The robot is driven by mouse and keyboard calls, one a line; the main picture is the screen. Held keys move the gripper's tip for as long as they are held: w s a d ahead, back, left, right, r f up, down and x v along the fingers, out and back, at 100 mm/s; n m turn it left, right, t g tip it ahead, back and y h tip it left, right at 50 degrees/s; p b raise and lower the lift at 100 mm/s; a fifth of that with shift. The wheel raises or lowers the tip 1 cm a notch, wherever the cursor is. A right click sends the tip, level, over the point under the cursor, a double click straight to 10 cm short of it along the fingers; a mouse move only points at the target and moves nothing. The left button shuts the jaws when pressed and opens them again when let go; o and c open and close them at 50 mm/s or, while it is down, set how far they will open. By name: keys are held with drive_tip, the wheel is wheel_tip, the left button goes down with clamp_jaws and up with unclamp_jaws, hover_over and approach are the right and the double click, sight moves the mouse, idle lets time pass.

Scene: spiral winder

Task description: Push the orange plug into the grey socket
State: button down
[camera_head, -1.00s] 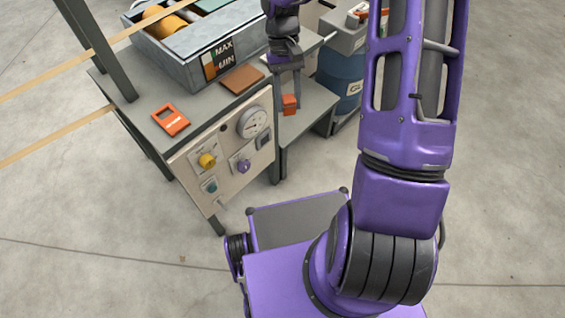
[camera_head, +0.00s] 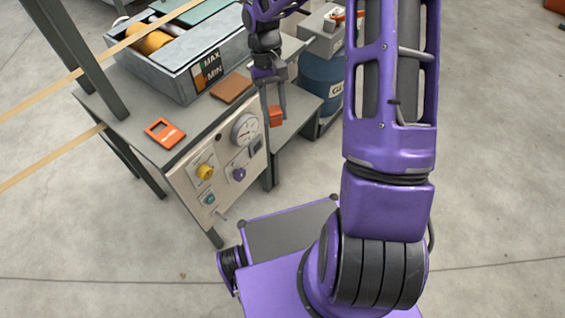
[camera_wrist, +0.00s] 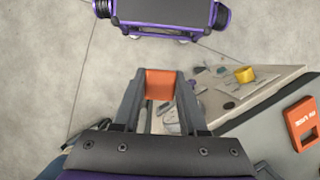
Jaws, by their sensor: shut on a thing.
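My gripper (camera_head: 274,110) points down in the head view, shut on the orange plug (camera_head: 276,117). The plug also shows between the fingertips in the wrist view (camera_wrist: 160,84). The gripper and plug are in the air at the right end of the bench's pale control panel (camera_head: 222,172). A small dark grey square fitting (camera_head: 256,146) on that panel, below and right of the round gauge, looks like the grey socket. The plug is apart from it, above and to its right. The socket cannot be made out clearly in the wrist view.
The panel also carries the gauge (camera_head: 245,130), a yellow knob (camera_head: 204,171) and a purple knob (camera_head: 239,174). On the bench top are an orange tag (camera_head: 165,132), a brown block (camera_head: 231,89) and a grey bin (camera_head: 178,82). A blue drum (camera_head: 320,80) stands behind.

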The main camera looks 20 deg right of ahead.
drive_tip(key=w+d+f+n+t+b, duration=0.15)
drive_tip(key=d+f, duration=0.25)
drive_tip(key=f, duration=0.4)
drive_tip(key=w+d+f+n+t+p, duration=0.1)
drive_tip(key=w+d+f+t, duration=0.2)
drive_tip(key=f, duration=0.5)
wheel_tip(320, 180, down, 13)
drive_tip(key=d+n+t+y+b, duration=0.2)
drive_tip(key=n+t+y, duration=0.15)
drive_tip(key=t, duration=0.35)
drive_tip(key=s+a+f+n+t+y, duration=0.1)
drive_tip(key=a+t+y, duration=0.3)
drive_tip(key=a, duration=0.2)
drive_tip(key=shift+s+f+b, duration=0.15)
drive_tip(key=shift+s+b, duration=0.1)
drive_tip(key=shift+b, duration=0.05)
drive_tip(key=shift+y, duration=0.25)
drive_tip(key=shift+w+a, duration=0.55)
drive_tip(key=shift+w, duration=0.25)
drive_tip(key=shift+w+a, duration=0.55)
drive_tip(key=shift+w, duration=0.2)
drive_tip(key=shift+w+a, duration=0.55)
drive_tip(key=shift+w, duration=0.25)
drive_tip(key=shift+w+a, duration=0.3)
drive_tip(key=shift+w, duration=0.1)
drive_tip(key=shift+c, duration=1.8)
unclamp_jaws()
